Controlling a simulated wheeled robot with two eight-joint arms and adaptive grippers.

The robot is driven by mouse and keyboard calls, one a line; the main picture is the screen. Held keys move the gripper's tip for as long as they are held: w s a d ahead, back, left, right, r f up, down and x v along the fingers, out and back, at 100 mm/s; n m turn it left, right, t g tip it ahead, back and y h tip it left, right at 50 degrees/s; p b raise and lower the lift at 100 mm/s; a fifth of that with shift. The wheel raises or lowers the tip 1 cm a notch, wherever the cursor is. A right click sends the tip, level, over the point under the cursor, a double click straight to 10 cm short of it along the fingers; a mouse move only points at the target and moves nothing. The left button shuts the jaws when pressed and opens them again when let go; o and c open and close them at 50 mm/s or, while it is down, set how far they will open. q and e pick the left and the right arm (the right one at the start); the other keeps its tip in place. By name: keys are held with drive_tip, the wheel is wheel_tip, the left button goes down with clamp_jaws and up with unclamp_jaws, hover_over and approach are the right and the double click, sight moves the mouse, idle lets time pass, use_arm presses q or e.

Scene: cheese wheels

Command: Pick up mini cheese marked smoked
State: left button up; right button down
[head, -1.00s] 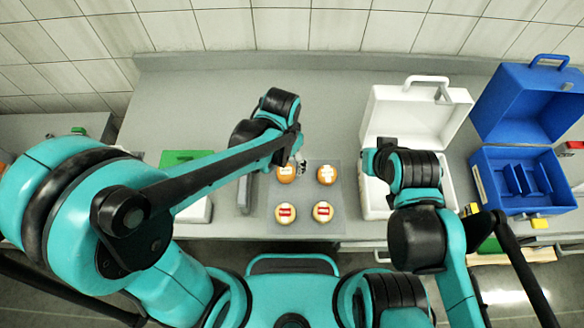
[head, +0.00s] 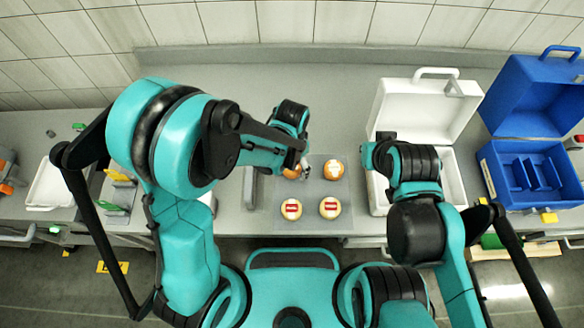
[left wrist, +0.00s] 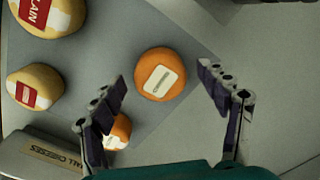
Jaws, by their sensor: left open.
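Two orange-brown mini cheeses with pale labels lie in the far row of a grey mat (head: 312,189), left (head: 290,173) and right (head: 333,170). Two paler cheeses with red labels lie in the near row, left (head: 291,209) and right (head: 330,208). The left wrist view shows one orange-brown cheese (left wrist: 160,75) between my open left fingers, its label text unreadable. Another (left wrist: 117,130) is partly hidden by a finger. One red label reads PLAIN (left wrist: 45,14). My left gripper (head: 304,166) is above the far row, empty. My right gripper's fingers are hard to make out.
An open white case (head: 425,110) stands right of the mat, under my right arm. An open blue case (head: 530,170) is farther right. A grey sign block (head: 249,187) stands at the mat's left edge. The counter behind the mat is clear.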

use_arm(q)
drive_tip(key=c, duration=1.3)
drive_tip(key=shift+r, duration=0.1)
